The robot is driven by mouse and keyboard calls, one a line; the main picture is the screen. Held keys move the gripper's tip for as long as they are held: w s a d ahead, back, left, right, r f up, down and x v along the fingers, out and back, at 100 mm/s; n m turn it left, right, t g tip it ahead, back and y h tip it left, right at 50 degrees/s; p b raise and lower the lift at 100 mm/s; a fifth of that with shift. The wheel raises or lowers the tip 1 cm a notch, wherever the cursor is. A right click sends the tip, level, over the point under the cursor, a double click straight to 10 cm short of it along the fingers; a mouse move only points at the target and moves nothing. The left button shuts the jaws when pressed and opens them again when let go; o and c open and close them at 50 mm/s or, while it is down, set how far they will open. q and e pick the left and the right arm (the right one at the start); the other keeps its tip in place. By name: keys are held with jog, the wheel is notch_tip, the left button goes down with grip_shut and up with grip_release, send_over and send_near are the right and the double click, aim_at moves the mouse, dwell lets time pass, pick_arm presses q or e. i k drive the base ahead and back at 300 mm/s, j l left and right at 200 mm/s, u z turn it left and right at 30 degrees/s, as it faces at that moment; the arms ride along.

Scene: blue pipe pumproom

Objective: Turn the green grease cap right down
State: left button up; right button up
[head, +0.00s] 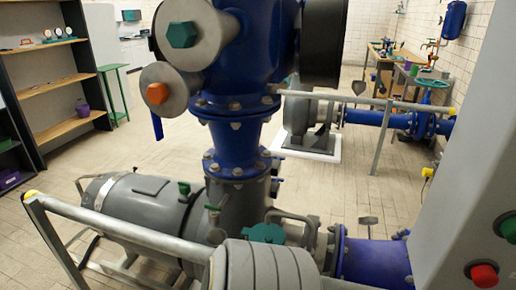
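A small green cap (184,188) stands upright on the grey pump body in the lower middle. It may be the grease cap; how far down it is turned cannot be told at this size. A small green handle (212,207) sits on a thin stem to its right. A flat teal part (266,233) lies further right, partly behind a ribbed grey housing (262,266). A green hexagonal plug (181,35) is on a round grey flange at the top, with an orange one (156,93) below it. Neither of my grippers is in view.
A grey handrail (130,235) crosses in front of the pump. A blue flanged pipe (237,140) rises behind it. A grey panel (470,200) with green and red buttons stands close at right. Shelves (50,85) are at left; tiled floor (335,185) lies open behind.

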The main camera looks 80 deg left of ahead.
aim_at(185, 188)
jog(key=u, duration=3.35)
jog(key=i+j, duration=0.25)
jog(key=i+j+z, duration=0.05)
